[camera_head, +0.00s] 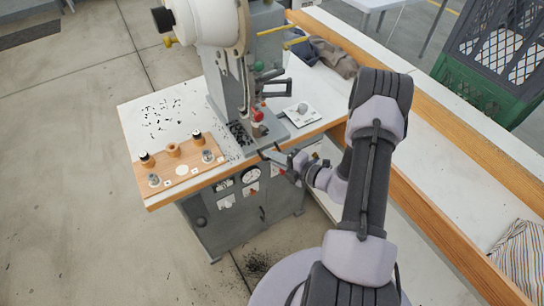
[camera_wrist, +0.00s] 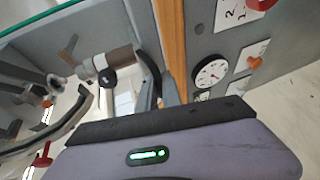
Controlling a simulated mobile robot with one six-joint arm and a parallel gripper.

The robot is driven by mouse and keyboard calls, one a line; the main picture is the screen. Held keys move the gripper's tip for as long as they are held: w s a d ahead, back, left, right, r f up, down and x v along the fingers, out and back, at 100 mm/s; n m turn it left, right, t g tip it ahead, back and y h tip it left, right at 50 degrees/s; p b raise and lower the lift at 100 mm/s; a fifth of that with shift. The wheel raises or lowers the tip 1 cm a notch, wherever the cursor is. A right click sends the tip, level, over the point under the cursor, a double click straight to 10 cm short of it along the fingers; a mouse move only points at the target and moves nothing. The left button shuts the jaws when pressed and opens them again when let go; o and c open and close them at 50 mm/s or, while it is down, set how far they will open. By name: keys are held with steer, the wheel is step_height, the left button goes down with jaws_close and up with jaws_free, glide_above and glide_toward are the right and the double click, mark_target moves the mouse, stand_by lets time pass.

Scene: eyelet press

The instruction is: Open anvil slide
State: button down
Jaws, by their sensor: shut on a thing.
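The eyelet press (camera_head: 230,75) stands on the white table, with a grey slide base (camera_head: 246,148) under its head reaching the table's front edge. A brownish anvil cylinder (camera_head: 260,129) sits above the base, below a red part. It also shows in the wrist view (camera_wrist: 122,60). My gripper (camera_head: 272,156) is at the front end of the base, just at the wooden table edge. In the wrist view its dark fingers (camera_wrist: 160,88) are close together, shut on the front of the anvil slide. The gripped part itself is mostly hidden by the fingers.
A wooden rack (camera_head: 180,172) with several small dies lies at the left front. A small white plate (camera_head: 302,114) with a knob is right of the press. The cabinet front has a round gauge (camera_wrist: 210,72). A green crate (camera_head: 485,95) is at the far right.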

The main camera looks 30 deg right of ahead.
steer(key=s+p, duration=0.1)
steer(key=s, duration=1)
steer(key=shift+s+d+p, duration=0.2)
steer(key=shift+p, duration=0.2)
steer(key=c, duration=1.5)
jaws_free()
steer(key=p+v, duration=0.3)
steer(key=v, duration=1.4)
steer(key=shift+s+d, duration=0.1)
steer(key=shift+s, duration=0.05)
steer(key=shift+r, duration=0.1)
